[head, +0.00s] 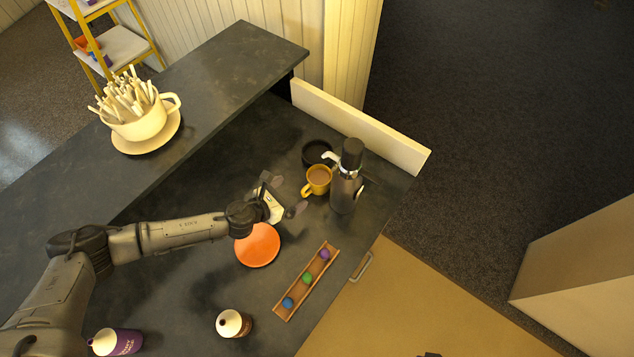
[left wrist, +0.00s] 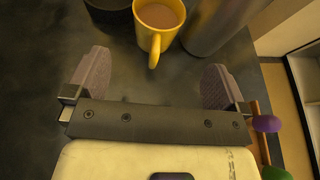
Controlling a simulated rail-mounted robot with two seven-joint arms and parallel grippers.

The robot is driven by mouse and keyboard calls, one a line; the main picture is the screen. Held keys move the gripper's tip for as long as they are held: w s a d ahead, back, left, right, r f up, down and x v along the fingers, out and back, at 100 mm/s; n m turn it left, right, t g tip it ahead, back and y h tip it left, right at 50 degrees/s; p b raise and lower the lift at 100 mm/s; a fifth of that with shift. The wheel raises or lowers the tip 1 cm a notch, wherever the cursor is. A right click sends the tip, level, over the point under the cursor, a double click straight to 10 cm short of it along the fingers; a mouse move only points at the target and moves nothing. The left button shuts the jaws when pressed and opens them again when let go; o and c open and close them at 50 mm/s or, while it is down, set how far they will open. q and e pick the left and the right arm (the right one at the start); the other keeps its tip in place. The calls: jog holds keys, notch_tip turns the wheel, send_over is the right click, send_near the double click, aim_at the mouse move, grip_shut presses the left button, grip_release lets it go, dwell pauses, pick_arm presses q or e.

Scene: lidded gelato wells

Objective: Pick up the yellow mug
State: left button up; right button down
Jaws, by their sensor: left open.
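The yellow mug (head: 318,179) stands upright on the dark counter, filled with a brown drink. Its handle points toward my left gripper. My left gripper (head: 286,195) is open and empty, just to the left of the mug and apart from it. In the left wrist view the mug (left wrist: 159,22) is at the top centre, its handle hanging down toward the gap between the two fingers of the left gripper (left wrist: 157,82).
An orange plate (head: 258,246) lies below my left gripper. A wooden tray (head: 295,301) holds several coloured balls. A cream pot of sticks (head: 146,122) stands at the left.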

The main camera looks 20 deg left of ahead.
aim_at(311, 183)
pick_arm(q)
jog(key=shift+x, duration=4.65)
jog(key=shift+a, duration=0.15)
jog(key=shift+c, duration=0.2)
jog(key=c, duration=0.9)
jog(key=shift+c, duration=0.5)
jog(key=shift+r, duration=0.15)
